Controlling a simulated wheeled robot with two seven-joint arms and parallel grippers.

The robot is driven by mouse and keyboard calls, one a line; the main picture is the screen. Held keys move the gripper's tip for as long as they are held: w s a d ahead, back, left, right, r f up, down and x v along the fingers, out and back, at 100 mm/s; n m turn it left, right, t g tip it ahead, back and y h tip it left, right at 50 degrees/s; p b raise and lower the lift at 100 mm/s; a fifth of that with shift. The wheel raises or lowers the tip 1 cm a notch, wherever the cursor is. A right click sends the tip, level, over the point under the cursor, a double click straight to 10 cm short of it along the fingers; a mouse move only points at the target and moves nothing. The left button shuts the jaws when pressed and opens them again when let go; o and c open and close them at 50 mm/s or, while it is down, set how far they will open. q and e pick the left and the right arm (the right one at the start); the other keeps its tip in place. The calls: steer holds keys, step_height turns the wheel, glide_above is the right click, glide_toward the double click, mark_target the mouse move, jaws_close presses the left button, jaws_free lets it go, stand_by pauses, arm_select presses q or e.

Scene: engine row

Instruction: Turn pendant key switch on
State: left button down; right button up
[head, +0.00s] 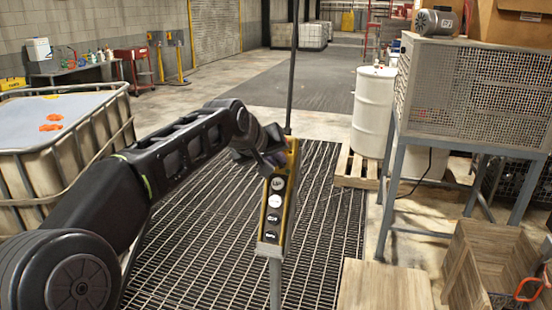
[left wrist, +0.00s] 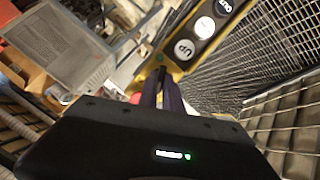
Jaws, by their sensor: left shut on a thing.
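The pendant (head: 276,205) is a yellow box with a column of round black and white buttons, hanging upright from a dark cable in the middle of the head view. Its yellow body also shows at the top of the left wrist view (left wrist: 172,72). My left gripper (head: 276,158) reaches its upper end from the left. In the left wrist view, the two fingers (left wrist: 163,80) are close together on a small dark key (left wrist: 161,73) at the pendant's face. The fingertips hide most of the key, so its turn angle cannot be told. My right gripper is not in view.
A caged liquid tank (head: 65,150) stands at the left. A mesh-sided machine stand (head: 465,95) and a white drum (head: 373,110) are at the right. Wooden boxes (head: 385,287) lie low at the right. The floor grating (head: 325,200) around the pendant is clear.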

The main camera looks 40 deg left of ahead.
arm_select(q)
steer(key=shift+m, duration=0.3)
steer(key=m, duration=0.1)
steer(key=m+y+b, duration=0.1)
steer(key=m, duration=0.1)
steer(key=m+g, duration=0.1)
steer(key=shift+w+d+y, duration=0.1)
steer(key=shift+d+y, duration=0.15)
steer(key=shift+y, duration=0.05)
steer(key=m+y+b, duration=0.1)
steer(key=m, duration=0.2)
steer(key=shift+d+f+b, duration=0.1)
steer(key=shift+b, duration=0.3)
steer(key=shift+m+y+b, duration=0.4)
steer(key=shift+m+b, duration=0.05)
steer(key=shift+m, duration=0.75)
steer(key=c, duration=1.5)
jaws_free()
steer(key=shift+d, duration=0.1)
